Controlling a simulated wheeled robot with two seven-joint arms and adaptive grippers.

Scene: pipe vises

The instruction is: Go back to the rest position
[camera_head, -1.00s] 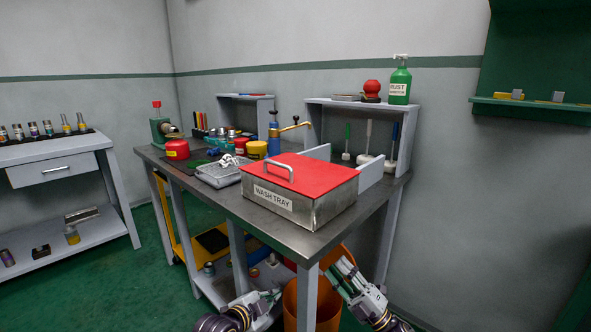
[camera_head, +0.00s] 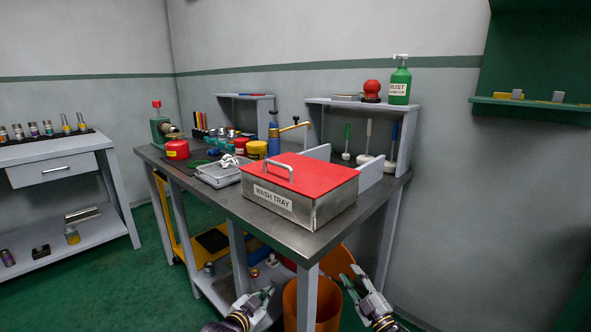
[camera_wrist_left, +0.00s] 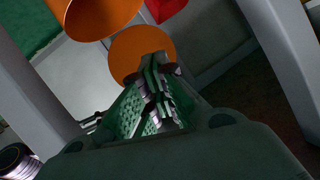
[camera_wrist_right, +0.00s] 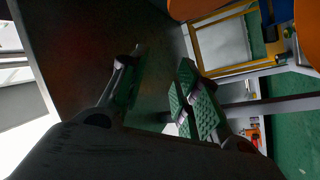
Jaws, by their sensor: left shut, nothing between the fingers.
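My left gripper (camera_head: 268,294) is low in front of the workbench (camera_head: 222,199), below the level of its top. In the left wrist view its fingers (camera_wrist_left: 157,66) are together with nothing between them. My right gripper (camera_head: 352,276) is below the bench top, right of the front bench leg. In the right wrist view its fingers (camera_wrist_right: 160,72) are apart and empty, near a dark panel.
The wash tray (camera_head: 312,212) with a red lid stands on the bench's near corner. An orange bin (camera_head: 328,302) stands between my grippers in the head view. A lower shelf (camera_head: 217,288) lies beside my left gripper. Open green floor (camera_head: 150,285) is at left.

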